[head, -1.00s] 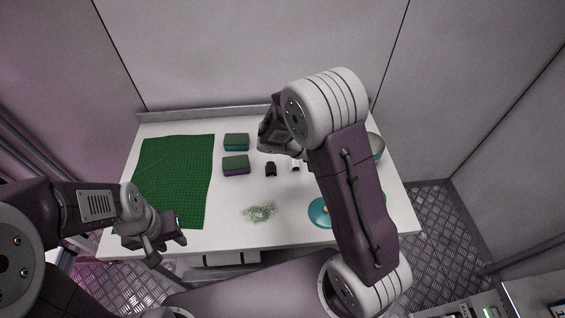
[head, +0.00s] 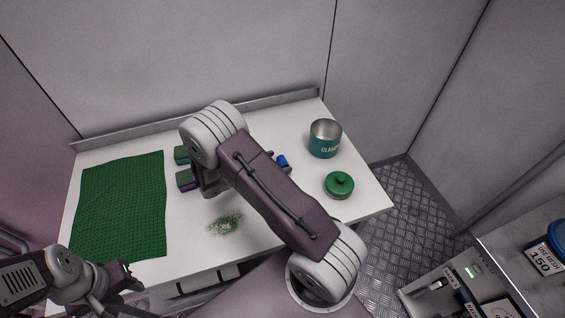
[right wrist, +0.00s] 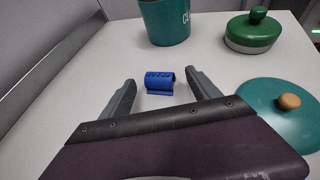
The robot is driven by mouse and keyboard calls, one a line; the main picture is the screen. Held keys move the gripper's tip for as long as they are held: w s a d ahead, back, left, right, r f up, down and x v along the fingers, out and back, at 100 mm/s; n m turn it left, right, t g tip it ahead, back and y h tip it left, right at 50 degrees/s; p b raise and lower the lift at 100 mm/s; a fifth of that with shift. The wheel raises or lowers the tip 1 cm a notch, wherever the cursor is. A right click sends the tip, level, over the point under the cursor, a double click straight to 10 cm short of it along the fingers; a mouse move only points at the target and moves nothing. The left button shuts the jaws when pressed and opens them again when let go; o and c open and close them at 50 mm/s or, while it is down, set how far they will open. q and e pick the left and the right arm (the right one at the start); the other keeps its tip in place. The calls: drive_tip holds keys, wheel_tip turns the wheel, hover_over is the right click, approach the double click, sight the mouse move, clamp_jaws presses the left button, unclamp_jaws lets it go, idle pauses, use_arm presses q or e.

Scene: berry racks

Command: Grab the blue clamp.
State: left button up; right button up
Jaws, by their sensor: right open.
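The blue clamp (right wrist: 159,82) lies on the white table, a short half-tube with a flat foot. In the right wrist view it is just ahead of my right gripper (right wrist: 160,76), in line with the gap between the fingers. The fingers are spread apart with nothing held; I cannot tell whether the tips reach past the clamp's near edge.
A teal pot (head: 325,140) stands behind the clamp, with a green lid (head: 339,184) to its right. A teal lid with an orange knob (right wrist: 284,112) lies right of my right gripper. Green cloth (head: 122,205), sponges (head: 186,180) and green shreds (head: 226,221) lie left.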

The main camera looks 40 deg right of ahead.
sight(282, 160)
drive_tip(key=x, duration=0.3)
drive_tip(key=shift+w+d+f, duration=0.15)
drive_tip(key=shift+w+d, duration=0.05)
drive_tip(key=shift+d, duration=0.15)
drive_tip(key=shift+s+a, duration=0.1)
drive_tip(key=c, duration=1.4)
drive_tip(key=shift+o, duration=0.2)
wheel_tip(282, 160, up, 5)
drive_tip(key=shift+f, duration=0.15)
drive_tip(key=s+d+r, duration=0.1)
drive_tip(key=s+r, duration=0.1)
drive_tip(key=s, duration=0.1)
drive_tip(key=s+d+r, duration=0.2)
drive_tip(key=s, duration=0.2)
drive_tip(key=s+d+r, duration=0.2)
drive_tip(key=s, duration=0.1)
drive_tip(key=shift+s+d+r, duration=0.1)
drive_tip(key=shift+s+r, duration=0.1)
